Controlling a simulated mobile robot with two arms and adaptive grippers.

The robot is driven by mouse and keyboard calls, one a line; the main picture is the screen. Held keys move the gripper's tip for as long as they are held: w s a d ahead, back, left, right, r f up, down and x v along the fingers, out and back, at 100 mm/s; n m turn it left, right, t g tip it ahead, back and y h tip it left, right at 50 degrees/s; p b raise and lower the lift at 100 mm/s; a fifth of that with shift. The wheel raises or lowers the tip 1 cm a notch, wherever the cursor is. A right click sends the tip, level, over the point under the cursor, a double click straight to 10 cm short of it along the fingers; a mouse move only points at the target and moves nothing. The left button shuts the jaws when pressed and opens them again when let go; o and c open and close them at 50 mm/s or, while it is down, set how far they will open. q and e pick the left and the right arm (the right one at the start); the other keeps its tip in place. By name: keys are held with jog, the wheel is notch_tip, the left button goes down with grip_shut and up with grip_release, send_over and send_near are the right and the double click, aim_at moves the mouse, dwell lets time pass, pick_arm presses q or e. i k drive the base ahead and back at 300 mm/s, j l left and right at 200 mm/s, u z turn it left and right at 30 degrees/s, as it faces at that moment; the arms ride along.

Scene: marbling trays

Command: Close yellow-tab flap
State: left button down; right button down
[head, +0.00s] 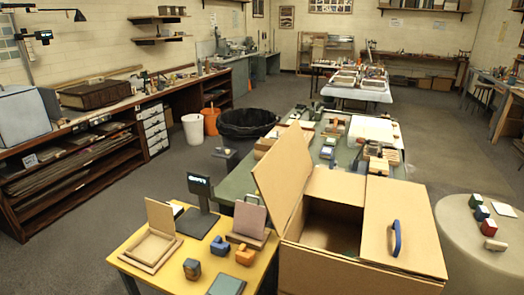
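A large cardboard box (358,274) stands at the lower middle right, partly cut off by the bottom edge. Its left flap (283,175) stands raised and tilts to the left. Its right flap (418,222) lies out flat toward the right and carries a blue tab (396,238) shaped like a loop. The dark inside of the box (328,226) shows between the flaps. I see no yellow tab on any flap; it may be on a hidden face. Neither of my grippers shows.
A yellow table (138,276) with a wooden frame, a dark stand and small blocks is close on the box's left. A green table (238,182) with several items is behind it. A round pale table (462,240) with small blocks is at right.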

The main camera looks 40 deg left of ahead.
aim_at(280, 177)
jog(key=j, duration=0.4)
jog(key=k+j+z, duration=0.15)
jog(key=j, duration=0.65)
jog(key=k+j+z, duration=0.1)
jog(key=j, duration=0.25)
jog(key=k+j+z, duration=0.1)
jog(key=j, duration=0.3)
jog(key=k+j, duration=0.15)
jog(key=j, duration=0.2)
jog(key=k+j+z, duration=0.1)
jog(key=j, duration=0.3)
